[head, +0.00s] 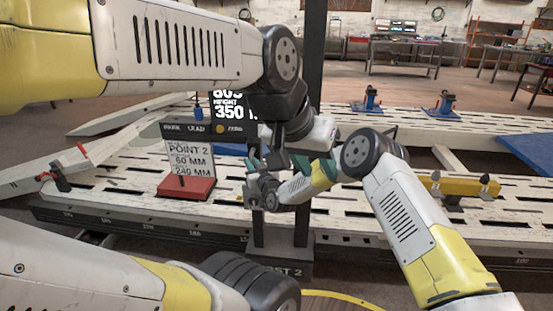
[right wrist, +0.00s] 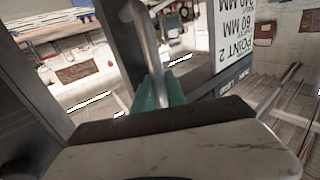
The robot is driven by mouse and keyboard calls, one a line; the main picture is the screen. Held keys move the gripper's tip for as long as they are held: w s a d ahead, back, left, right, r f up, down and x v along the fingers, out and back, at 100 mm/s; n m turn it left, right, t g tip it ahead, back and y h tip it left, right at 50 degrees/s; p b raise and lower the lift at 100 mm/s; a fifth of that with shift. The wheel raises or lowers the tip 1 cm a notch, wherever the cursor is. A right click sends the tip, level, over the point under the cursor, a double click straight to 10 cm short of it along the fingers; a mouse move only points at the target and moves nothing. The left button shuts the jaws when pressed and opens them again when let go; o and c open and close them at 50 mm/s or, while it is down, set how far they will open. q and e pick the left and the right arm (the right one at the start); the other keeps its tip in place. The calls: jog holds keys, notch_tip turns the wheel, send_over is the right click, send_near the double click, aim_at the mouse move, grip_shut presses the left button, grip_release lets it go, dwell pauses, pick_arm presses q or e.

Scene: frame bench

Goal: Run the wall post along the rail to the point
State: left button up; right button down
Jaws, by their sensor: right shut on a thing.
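The wall post (head: 313,40) is a dark upright standing at the bench's front rail (head: 150,228); its foot label reads partly "ST 2" (head: 285,271). The card "POINT 2, 60 MM, 240 MM" (head: 190,160) stands on a red block (head: 187,190) left of the post.
The slotted white bench (head: 110,190) spreads left and right of the post. A red clamp (head: 60,176) sits at left, a yellow bar (head: 460,186) at right, and two blue stands (head: 371,99) (head: 444,104) behind. My arms cover much of the foreground.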

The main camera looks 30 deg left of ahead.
jog(key=shift+s+a+f, duration=0.1)
jog(key=shift+s, duration=0.1)
jog(key=c, duration=1.6)
grip_release()
jog(key=shift+c, duration=0.2)
jog(key=shift+w, duration=0.1)
jog(key=shift+d, duration=0.25)
jog(key=v, duration=0.7)
jog(key=shift+s+d, duration=0.2)
jog(key=shift+s, duration=0.1)
